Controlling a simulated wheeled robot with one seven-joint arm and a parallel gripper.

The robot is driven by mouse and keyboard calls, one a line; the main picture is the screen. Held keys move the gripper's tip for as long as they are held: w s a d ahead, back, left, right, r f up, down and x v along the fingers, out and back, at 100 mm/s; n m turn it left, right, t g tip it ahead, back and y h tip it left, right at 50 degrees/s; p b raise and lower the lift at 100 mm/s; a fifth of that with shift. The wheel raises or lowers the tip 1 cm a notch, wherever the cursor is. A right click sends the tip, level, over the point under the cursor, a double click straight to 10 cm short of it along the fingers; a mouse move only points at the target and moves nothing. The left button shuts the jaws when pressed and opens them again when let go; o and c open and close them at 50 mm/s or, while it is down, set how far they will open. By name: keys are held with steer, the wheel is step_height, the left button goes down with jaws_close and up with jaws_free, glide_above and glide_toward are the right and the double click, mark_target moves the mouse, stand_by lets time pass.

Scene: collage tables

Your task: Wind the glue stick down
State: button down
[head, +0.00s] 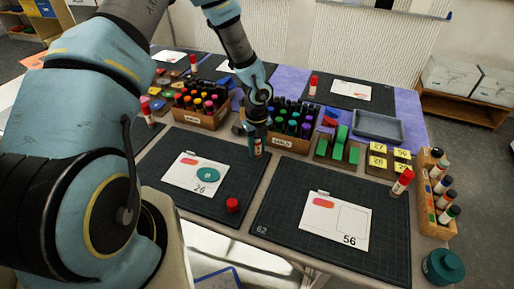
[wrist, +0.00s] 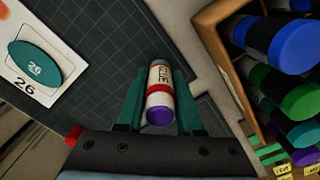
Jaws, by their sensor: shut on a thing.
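My gripper (head: 257,150) is shut on a glue stick, above the back right part of the left dark mat. In the wrist view the glue stick (wrist: 161,76) lies between the two teal fingers. It has a white body with dark lettering, a red band and a purple end facing the camera. Whether the stick touches the mat I cannot tell. A loose red cap (head: 232,205) sits on the front right of that mat (head: 205,214); a red piece also shows at the lower left in the wrist view (wrist: 75,133).
A card marked 26 (head: 194,173) with a teal oval lies on the left mat. The right mat holds a card marked 56 (head: 335,221) and a red-capped glue stick (head: 402,181). Wooden boxes of markers, one dark-filled (head: 284,142), stand just behind my gripper.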

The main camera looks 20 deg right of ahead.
stand_by(0.4)
steer(key=n+b, duration=0.1)
steer(key=n, duration=0.1)
steer(key=shift+f+n, duration=0.15)
steer(key=shift+n, duration=0.15)
steer(key=n+b, duration=0.1)
steer(key=n, duration=0.4)
steer(key=shift+b, duration=0.35)
steer(key=shift+n, duration=0.5)
steer(key=n+b, duration=0.1)
steer(key=n, duration=0.3)
steer(key=shift+b, duration=0.35)
steer(key=n+b, duration=0.1)
steer(key=n, duration=0.3)
steer(key=shift+n, duration=0.4)
steer(key=n, duration=0.6)
steer(key=shift+b, duration=0.4)
steer(key=n, duration=0.6)
